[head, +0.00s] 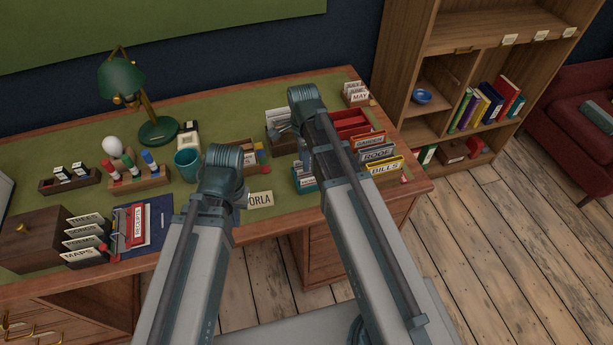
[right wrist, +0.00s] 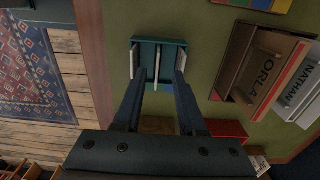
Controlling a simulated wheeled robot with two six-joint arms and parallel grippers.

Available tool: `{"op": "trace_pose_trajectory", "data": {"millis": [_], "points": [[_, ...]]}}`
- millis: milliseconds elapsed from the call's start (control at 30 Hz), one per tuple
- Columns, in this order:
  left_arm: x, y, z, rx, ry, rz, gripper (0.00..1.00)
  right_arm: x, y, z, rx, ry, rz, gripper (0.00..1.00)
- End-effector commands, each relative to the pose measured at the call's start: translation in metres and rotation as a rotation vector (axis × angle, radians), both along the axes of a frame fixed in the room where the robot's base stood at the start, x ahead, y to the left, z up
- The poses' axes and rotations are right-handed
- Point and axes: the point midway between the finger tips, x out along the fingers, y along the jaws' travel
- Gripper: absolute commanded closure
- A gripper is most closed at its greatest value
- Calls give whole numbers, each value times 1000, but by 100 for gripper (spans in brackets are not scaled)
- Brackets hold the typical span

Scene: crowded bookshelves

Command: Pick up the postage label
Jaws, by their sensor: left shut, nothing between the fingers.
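No label that I can read as postage shows. A small teal holder (head: 305,184) stands on the desk's front edge beneath my right arm, and writing on its front is too small to read. In the right wrist view the teal holder (right wrist: 159,44) is seen from above, with pale upright pieces inside. My right gripper (right wrist: 159,68) is open, its two fingers spread over the holder with nothing clamped between them.
File cards marked BILLS (head: 385,168) stand right of my right arm. In the right wrist view, a wooden box with an ORLA card (right wrist: 264,75) stands close by.

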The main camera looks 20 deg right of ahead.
Motion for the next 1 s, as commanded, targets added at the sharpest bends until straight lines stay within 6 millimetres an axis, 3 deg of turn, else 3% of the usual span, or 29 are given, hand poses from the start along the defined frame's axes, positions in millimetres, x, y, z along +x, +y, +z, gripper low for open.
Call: {"op": "trace_pose_trajectory", "data": {"millis": [433,767,1000], "points": [[0,0,-49,0,0,0,100,-4,-7,-49,0,0,0,60],[0,0,-51,0,0,0,100,-4,-7,-50,0,0,0,60],[0,0,-51,0,0,0,100,-4,-7,-50,0,0,0,100]]}}
